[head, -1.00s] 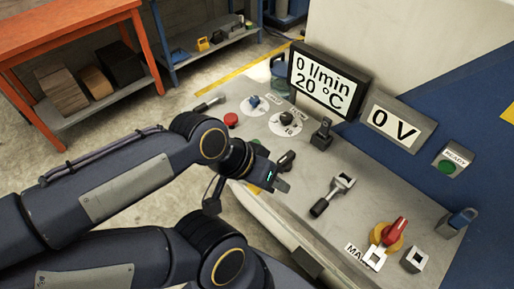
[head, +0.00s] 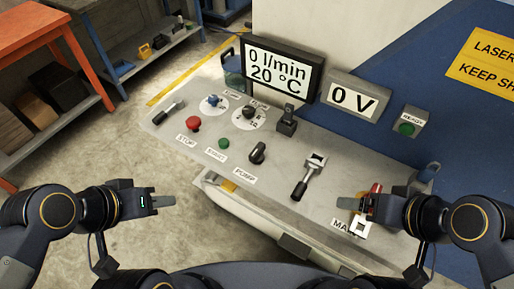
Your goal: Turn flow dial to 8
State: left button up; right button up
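The flow dial is a black knob (head: 249,113) on a round white scale at the back of the grey panel, below the display. Its pointer direction is too small to read. The display (head: 270,70) reads 0 l/min and 20 °C. My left gripper (head: 170,201) is off the panel's front left side, well apart from the dial. My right gripper (head: 350,202) is over the panel's front right, in front of the red and yellow main switch (head: 375,189), partly hiding it. Both grippers show side-on and no held thing shows; their finger gaps cannot be seen.
Near the flow dial are a blue knob (head: 213,100), a red stop button (head: 193,123), a green button (head: 223,143), a black pump knob (head: 257,152) and an upright black switch (head: 287,120). A lever (head: 308,178) stands at front centre. A second display (head: 353,98) reads 0 V.

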aim_at(248, 111)
jog(key=i+j, duration=0.1)
jog(key=j, duration=0.5)
jog(key=i+j, duration=0.1)
jog(key=j, duration=1.1)
jog(key=i+u, duration=0.05)
